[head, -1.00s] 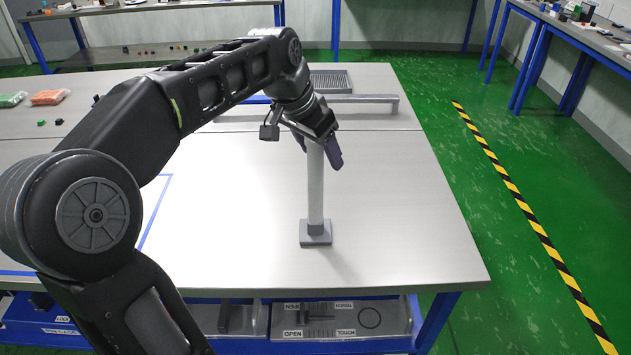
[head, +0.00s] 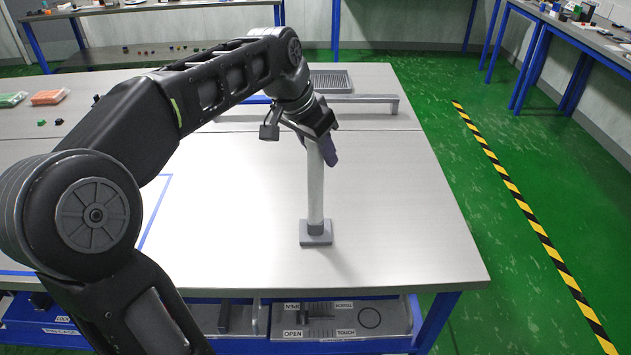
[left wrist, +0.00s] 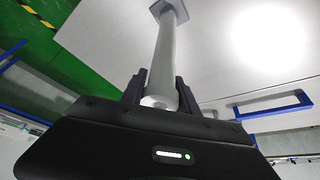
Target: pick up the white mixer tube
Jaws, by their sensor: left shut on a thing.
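The white mixer tube (head: 315,190) stands upright in a small grey square base (head: 316,233) on the table. My left gripper (head: 321,150) is shut on the upper part of the tube. In the left wrist view the tube (left wrist: 165,60) runs away between the two dark fingers of my left gripper (left wrist: 160,95), one on each side, down to its grey base (left wrist: 168,8). The top end of the tube is partly hidden by the gripper in the head view. My right gripper is not in view.
The table (head: 400,230) is clear around the base. A grey bar (head: 365,99) and a dark grid tray (head: 331,80) lie behind the gripper. Green (head: 12,99) and orange (head: 48,97) packs lie at the far left. A labelled drawer (head: 340,320) is below the front edge.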

